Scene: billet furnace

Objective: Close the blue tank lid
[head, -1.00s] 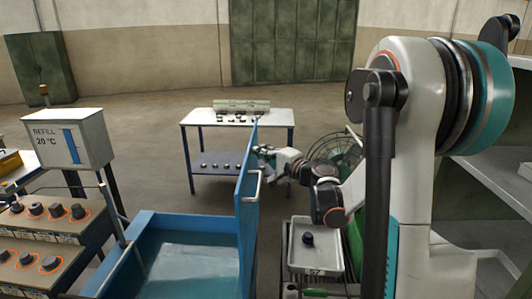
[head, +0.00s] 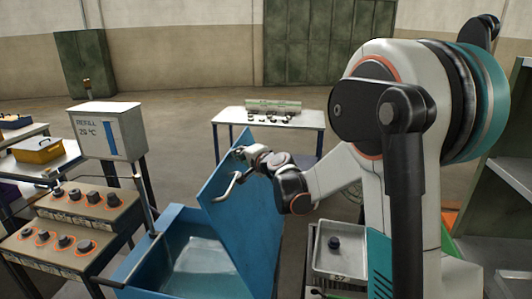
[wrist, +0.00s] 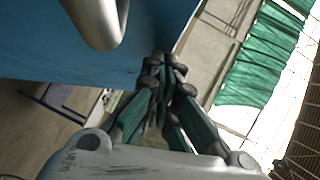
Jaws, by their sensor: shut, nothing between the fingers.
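The blue tank (head: 128,277) holds water and is open at the lower middle of the head view. Its blue lid (head: 245,215) is partly lowered, leaning left over the tank's right part. A curved metal handle (head: 232,186) sits on the lid's upper left; it shows large in the wrist view (wrist: 100,20). My gripper (head: 241,151) is shut and empty at the lid's upper far part, near the handle. In the wrist view its fingertips (wrist: 165,62) meet beside the blue lid surface (wrist: 60,60); I cannot tell whether they touch it.
A refill box (head: 105,128) and a knob console (head: 75,222) stand left of the tank. A table (head: 268,119) with small parts stands behind the lid. A grey tray (head: 340,258) is at right, beside my arm. Open floor lies behind.

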